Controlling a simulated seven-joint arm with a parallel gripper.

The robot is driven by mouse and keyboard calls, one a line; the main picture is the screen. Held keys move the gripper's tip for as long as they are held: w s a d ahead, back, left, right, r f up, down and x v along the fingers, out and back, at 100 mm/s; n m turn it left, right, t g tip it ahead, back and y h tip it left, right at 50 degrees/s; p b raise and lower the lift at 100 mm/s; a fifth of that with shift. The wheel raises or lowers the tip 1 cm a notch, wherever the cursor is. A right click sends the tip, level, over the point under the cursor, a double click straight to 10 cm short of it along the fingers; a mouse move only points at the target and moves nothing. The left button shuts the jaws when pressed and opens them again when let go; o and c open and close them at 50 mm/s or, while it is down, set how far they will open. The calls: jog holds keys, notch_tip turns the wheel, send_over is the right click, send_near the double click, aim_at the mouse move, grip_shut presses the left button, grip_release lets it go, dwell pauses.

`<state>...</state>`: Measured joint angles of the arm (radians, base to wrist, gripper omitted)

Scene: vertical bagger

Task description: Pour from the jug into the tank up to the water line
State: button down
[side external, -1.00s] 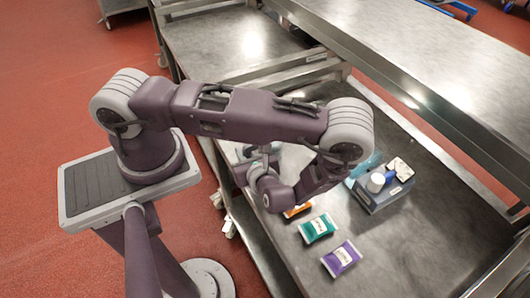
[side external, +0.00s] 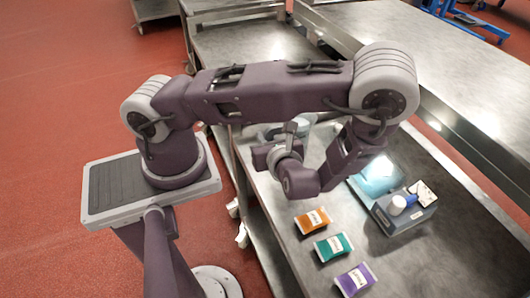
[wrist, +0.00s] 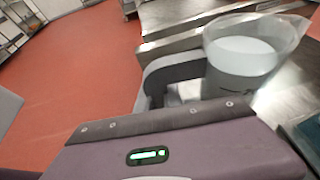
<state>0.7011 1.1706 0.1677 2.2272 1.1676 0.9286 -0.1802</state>
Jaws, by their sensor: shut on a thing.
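The jug (wrist: 245,62) is a clear, wide-mouthed vessel with pale liquid in it and a grey handle (wrist: 165,72). It is at the upper right of the wrist view. In the side view it shows only partly behind my wrist. My gripper (side external: 290,132) is shut on the jug by its handle side; its fingertips are mostly hidden by its own purple housing. A light-blue clear vessel (side external: 378,175), which seems to be the tank, stands on the steel table to the right of my wrist, partly hidden by my forearm.
A grey-blue box (side external: 405,215) with a white cap and blue part sits beside the blue vessel. Orange (side external: 312,221), teal (side external: 333,247) and purple (side external: 356,279) packets lie in front. A raised steel shelf (side external: 430,85) runs behind. The table's front right is bare.

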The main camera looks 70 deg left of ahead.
jog(key=w+a+r+m+t+h, duration=0.2)
jog(key=w+a+r+m+t, duration=0.15)
jog(key=w, duration=0.45)
jog(key=w+a+r+m+t+h, duration=0.3)
jog(key=w+m+t, duration=0.2)
jog(key=w, duration=0.2)
jog(key=w+d+f+m+g+y, duration=0.1)
jog(key=w+d+f+m+y, duration=0.1)
jog(key=w+d+m, duration=0.3)
jog(key=shift+d+f+m+y, duration=0.3)
jog(key=shift+d+m+y, duration=0.15)
jog(key=shift+m+y, duration=0.15)
jog(key=shift+w, duration=0.1)
